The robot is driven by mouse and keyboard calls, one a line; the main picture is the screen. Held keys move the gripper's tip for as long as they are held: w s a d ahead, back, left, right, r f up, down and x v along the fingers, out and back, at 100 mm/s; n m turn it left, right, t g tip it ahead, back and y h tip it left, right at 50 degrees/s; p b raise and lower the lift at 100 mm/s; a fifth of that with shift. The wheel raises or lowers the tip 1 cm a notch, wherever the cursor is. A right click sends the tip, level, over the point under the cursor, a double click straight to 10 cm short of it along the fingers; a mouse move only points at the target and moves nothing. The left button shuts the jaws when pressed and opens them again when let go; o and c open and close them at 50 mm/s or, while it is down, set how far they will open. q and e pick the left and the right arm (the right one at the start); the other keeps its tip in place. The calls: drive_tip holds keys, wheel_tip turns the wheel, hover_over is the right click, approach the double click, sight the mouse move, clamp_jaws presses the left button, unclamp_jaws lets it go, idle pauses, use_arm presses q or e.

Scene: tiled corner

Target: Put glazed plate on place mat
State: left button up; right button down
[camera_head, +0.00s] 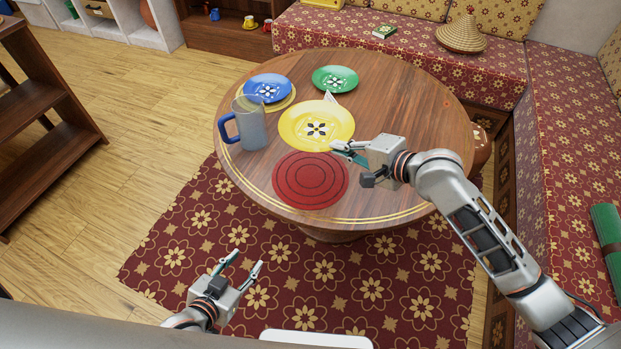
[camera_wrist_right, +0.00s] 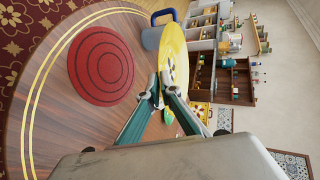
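The yellow glazed plate (camera_head: 297,121), with a dark flower pattern, is at the middle of the round table; it also shows in the right wrist view (camera_wrist_right: 172,45). My right gripper (camera_head: 341,150) is at the plate's near right rim, its fingers (camera_wrist_right: 157,88) closed around that rim. The gap under the plate is hard to judge. The round red place mat (camera_head: 310,181) lies flat and bare at the table's near side, just in front of the plate; it also shows in the right wrist view (camera_wrist_right: 101,66). My left gripper (camera_head: 246,262) is open and empty, low in front of the table.
A blue-handled grey mug (camera_head: 250,126) stands left of the yellow plate. Behind are a blue plate (camera_head: 267,87) on a tan round piece and a green plate (camera_head: 335,78). A white pointed object (camera_head: 330,97) shows behind the yellow plate. The table's right side is clear.

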drive_tip(key=shift+a+f, duration=0.65)
drive_tip(key=shift+a, duration=0.15)
drive_tip(key=b, duration=0.5)
hover_over(330, 201)
wheel_tip(330, 201, down, 14)
drive_tip(key=shift+f, duration=0.85)
wheel_tip(330, 201, down, 3)
drive_tip(key=shift+f+b, duration=0.15)
drive_tip(key=shift+b, duration=0.65)
drive_tip(key=c, duration=2.6)
unclamp_jaws()
use_arm(q)
wheel_tip(330, 201, down, 7)
drive_tip(key=shift+s+a, duration=0.35)
drive_tip(key=shift+s, duration=0.1)
use_arm(e)
drive_tip(key=shift+o, duration=0.2)
